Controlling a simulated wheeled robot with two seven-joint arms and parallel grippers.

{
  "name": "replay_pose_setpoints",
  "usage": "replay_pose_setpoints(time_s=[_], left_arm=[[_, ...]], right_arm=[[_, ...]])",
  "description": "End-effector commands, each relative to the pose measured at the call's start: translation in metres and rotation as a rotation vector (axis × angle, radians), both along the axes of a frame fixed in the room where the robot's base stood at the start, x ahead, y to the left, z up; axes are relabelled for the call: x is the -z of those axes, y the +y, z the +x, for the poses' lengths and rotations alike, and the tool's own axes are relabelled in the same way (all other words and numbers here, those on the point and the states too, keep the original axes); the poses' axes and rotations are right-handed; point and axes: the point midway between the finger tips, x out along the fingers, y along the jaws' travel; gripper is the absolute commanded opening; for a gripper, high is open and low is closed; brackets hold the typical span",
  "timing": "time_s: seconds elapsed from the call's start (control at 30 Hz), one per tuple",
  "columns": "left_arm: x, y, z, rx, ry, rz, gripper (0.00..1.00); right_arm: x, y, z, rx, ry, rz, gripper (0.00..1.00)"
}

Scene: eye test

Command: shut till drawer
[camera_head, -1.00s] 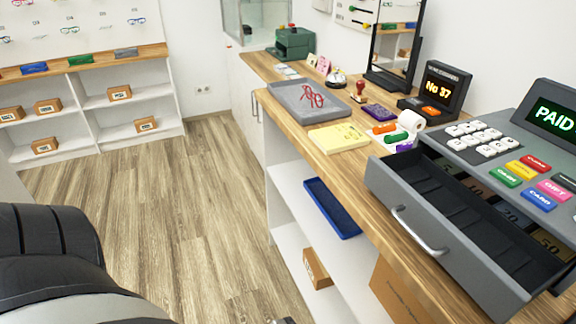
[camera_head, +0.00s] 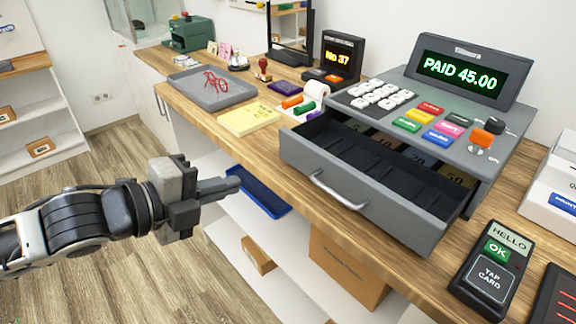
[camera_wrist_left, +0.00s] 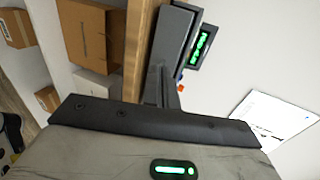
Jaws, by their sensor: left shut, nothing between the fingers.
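The grey till (camera_head: 469,133) stands on the wooden counter, its screen (camera_head: 461,75) reading "PAID 45.00". Its drawer (camera_head: 365,204) is pulled open toward me, with a silver handle (camera_head: 338,193) on the front. Dark dividers and some notes show inside. My left gripper (camera_head: 238,185) is shut and empty, in front of the counter and left of the drawer, apart from it. The left wrist view shows part of the till (camera_wrist_left: 174,45) sideways, beyond the gripper body. My right gripper is in neither view.
On the counter are a grey tray (camera_head: 240,95) with red glasses, a yellow pad (camera_head: 248,118), a number display (camera_head: 341,55) and a card reader (camera_head: 490,268). A blue tray (camera_head: 259,191) and boxes sit on shelves below. The space before the drawer front is clear.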

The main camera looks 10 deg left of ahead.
Motion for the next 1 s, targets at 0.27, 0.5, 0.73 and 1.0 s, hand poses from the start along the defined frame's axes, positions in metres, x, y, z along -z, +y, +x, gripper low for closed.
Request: replay_pose_setpoints(time_s=[0.27,0.5,0.73,1.0], left_arm=[[0.007,-0.018,0.027,-0.003,-0.002,-0.009,0.00],[0.023,-0.048,0.065,-0.002,0.000,-0.007,0.00],[0.028,-0.070,0.095,0.001,0.000,-0.004,0.00],[0.030,-0.079,0.108,0.000,0.002,0.000,0.00]], right_arm=[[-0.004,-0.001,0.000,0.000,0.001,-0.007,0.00],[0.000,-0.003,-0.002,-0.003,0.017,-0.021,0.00],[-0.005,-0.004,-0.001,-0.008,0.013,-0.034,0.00],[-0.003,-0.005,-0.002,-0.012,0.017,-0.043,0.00]])
